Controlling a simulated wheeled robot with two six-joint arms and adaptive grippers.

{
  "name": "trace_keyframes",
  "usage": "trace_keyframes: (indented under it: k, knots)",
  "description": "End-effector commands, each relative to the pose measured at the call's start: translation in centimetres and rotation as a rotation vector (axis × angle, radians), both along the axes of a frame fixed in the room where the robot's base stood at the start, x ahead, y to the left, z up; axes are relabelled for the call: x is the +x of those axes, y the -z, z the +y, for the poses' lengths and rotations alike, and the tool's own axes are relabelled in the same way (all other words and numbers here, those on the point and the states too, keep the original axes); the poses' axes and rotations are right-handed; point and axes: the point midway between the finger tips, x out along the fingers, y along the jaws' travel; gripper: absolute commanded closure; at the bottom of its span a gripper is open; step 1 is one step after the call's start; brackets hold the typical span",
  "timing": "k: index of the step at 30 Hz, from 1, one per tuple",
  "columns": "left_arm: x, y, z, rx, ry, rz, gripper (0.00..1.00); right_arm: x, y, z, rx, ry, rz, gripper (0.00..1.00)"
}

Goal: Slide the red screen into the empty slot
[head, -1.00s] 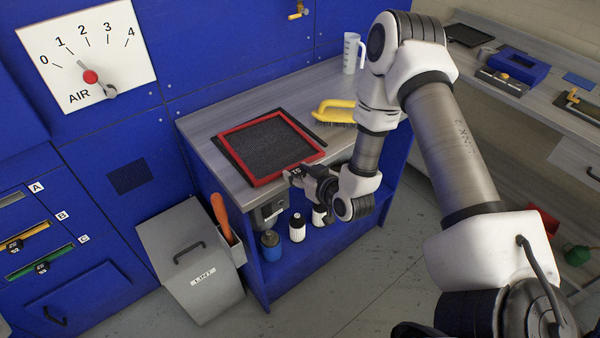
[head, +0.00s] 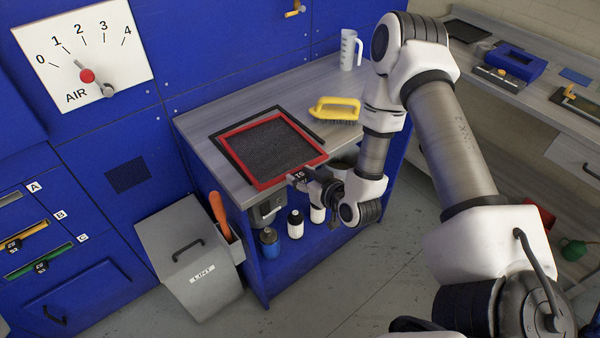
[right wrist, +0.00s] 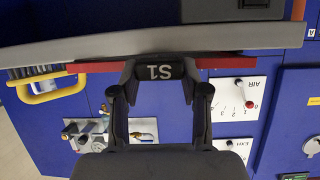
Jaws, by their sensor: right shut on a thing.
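The red screen (head: 263,183), a square red frame with dark mesh, is at the front of the grey worktop (head: 208,176), over a black frame (head: 217,147). I cannot tell whether they touch. My right gripper (head: 300,177) is shut on the screen's dark front tab; the right wrist view shows the tab, marked S1, between the fingers (right wrist: 160,75). At far left, slot A (head: 10,199) shows no coloured screen edge. Slot B (head: 26,236) holds a yellow edge and slot C (head: 38,261) a green one, both with dark tabs. My left gripper is out of view.
A yellow-handled brush (head: 336,106) and a white jug (head: 349,50) stand behind the screen on the worktop. A grey lint bin (head: 185,255) stands on the floor between worktop and slots. Bottles (head: 295,222) stand under the worktop.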

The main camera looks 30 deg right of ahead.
Motion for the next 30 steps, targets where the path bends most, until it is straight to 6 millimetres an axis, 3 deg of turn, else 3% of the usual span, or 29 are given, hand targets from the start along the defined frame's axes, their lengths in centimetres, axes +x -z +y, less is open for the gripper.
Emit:
trace_keyframes:
  k: [21, 30]
  knots:
    - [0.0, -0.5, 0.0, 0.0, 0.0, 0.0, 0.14, -2.8, 0.3, -0.1, 0.002, 0.0, 0.01, 0.96]
    - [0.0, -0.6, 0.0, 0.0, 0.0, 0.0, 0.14, -3.1, 0.3, -0.1, 0.0, 0.001, 0.01, 0.96]
